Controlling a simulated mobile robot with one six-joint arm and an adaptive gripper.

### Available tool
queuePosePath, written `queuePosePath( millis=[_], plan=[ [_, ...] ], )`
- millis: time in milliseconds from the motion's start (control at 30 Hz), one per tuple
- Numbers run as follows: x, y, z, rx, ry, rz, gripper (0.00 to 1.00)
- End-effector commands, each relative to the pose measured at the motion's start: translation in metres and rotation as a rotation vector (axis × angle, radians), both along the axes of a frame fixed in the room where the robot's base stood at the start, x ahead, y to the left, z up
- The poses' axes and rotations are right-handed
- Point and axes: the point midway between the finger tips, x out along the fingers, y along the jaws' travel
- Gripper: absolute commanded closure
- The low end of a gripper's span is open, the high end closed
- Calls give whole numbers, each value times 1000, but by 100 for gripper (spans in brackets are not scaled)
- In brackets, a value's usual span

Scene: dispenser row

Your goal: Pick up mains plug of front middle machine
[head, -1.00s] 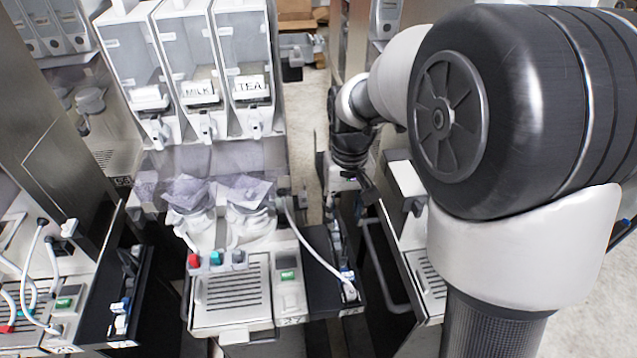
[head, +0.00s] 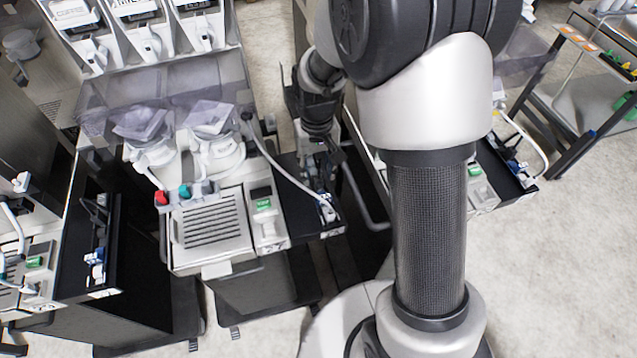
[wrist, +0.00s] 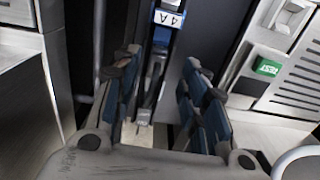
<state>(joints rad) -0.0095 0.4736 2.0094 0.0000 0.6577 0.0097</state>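The front middle machine (head: 212,225) has a slatted drip tray and a dark side shelf (head: 290,178) on its right. A white cable (head: 280,168) runs from the machine to small blue and white parts (head: 326,207) near the shelf's front end. The mains plug is too small there to single out for certain. My gripper (head: 326,172) hangs over the shelf, pointing down. In the wrist view my gripper (wrist: 163,75) is open, its blue-padded fingers apart. A narrow grey-white piece (wrist: 145,115) and a blue part (wrist: 157,52) show between them; I cannot tell whether either touches a finger.
A green TEST button (wrist: 267,66) is close to the fingers. A neighbouring machine's shelf (head: 92,240) is at left. Open floor (head: 570,260) lies at right.

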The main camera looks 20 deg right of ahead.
Motion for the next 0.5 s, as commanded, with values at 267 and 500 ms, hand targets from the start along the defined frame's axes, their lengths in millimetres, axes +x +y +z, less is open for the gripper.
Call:
queuePosePath(
  millis=[267,500],
  plan=[
    [-1,-4,-41,0,2,0,60],
    [-1,-4,-40,0,0,0,61]
  ],
)
